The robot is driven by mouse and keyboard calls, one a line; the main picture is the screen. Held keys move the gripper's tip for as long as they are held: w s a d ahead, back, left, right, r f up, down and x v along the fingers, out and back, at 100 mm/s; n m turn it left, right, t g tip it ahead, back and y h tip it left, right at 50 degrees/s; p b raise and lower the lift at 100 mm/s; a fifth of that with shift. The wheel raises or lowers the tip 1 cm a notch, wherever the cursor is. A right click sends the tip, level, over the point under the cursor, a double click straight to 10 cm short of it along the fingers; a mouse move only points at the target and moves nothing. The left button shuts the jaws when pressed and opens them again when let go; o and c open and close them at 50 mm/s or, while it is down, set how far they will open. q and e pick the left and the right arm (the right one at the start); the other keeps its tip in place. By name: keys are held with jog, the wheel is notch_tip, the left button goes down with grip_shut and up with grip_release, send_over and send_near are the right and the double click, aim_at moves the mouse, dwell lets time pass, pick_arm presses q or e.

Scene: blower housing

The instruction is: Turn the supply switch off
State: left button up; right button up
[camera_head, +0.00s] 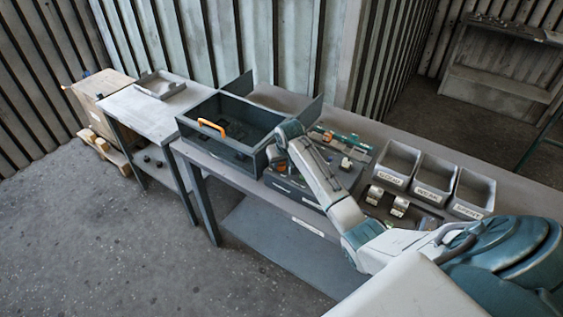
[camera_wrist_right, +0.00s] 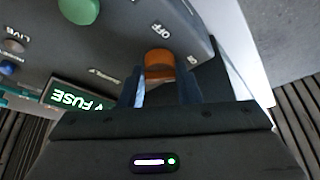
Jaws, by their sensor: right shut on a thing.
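The supply switch, an orange knob (camera_wrist_right: 158,62), sits on a grey panel (camera_wrist_right: 115,40) in the right wrist view. The lettering OFF and what looks like ON is printed beside it. My right gripper (camera_wrist_right: 160,84) is shut on the knob, one finger on either side. The fingers hide part of the knob, so I cannot tell exactly where it points. My left gripper is in neither view.
Three grey bins (camera_head: 435,180) stand right of my arm.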

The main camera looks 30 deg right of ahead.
jog(key=n+y, duration=0.1)
jog(key=n, duration=0.3)
jog(key=shift+d+y, duration=0.15)
jog(key=shift+y, duration=0.25)
jog(key=n+y, duration=0.1)
jog(key=n, duration=0.3)
jog(key=shift+d+b, duration=0.1)
jog(key=shift+b, duration=0.3)
jog(key=n+b, duration=0.1)
jog(key=n+y, duration=0.1)
jog(key=n, duration=0.1)
jog(key=shift+w+f+n+g+y+b, duration=0.1)
jog(key=shift+f+n+g+y+b, duration=0.05)
jog(key=shift+n+g+y+b, duration=0.2)
jog(key=n+g+b, duration=0.1)
jog(key=n, duration=0.1)
jog(key=n+b, duration=0.2)
jog(key=shift+d+n+g+y, duration=0.1)
jog(key=shift+n+g+y, duration=0.25)
jog(key=o, duration=1)
jog(key=shift+c, duration=0.2)
jog(key=shift+r, duration=0.2)
